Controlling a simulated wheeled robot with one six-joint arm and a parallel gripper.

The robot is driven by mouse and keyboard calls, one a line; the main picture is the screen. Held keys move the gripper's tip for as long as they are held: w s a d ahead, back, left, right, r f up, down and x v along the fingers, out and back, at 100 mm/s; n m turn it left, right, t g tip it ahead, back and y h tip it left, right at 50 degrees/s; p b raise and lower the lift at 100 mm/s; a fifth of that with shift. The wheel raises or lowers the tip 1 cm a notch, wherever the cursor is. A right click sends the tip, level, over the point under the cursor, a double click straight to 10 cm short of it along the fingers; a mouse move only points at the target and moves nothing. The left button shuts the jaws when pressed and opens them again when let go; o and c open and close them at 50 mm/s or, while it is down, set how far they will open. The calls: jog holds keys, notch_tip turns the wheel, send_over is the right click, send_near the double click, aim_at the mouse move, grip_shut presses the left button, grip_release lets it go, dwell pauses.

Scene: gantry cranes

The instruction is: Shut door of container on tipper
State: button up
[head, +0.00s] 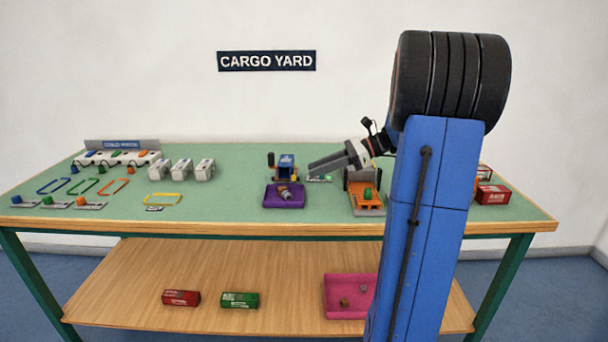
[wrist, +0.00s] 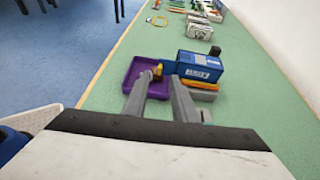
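The blue container (wrist: 200,66), with a white label, sits on an orange-and-grey tipper (wrist: 203,90) in the wrist view. In the head view the container (head: 287,161) is behind the purple tray. A small blue panel (wrist: 168,67) at its left end looks like the door, standing outward; its exact angle is unclear. My gripper (wrist: 160,82) has its two fingers apart, one left of the panel and one near the container's front corner. I cannot tell whether either touches. In the head view my gripper (head: 322,165) reaches in from the right of the container.
A purple tray (wrist: 132,87) holding small brown and yellow parts lies close by the left finger. An orange vehicle (head: 367,200) with a green piece stands to the right. White containers (head: 182,170) and coloured outlines lie left. The green tabletop between is clear.

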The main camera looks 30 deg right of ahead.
aim_at(293, 176)
jog(key=shift+x, duration=2.4)
jog(key=shift+c, duration=0.6)
grip_shut()
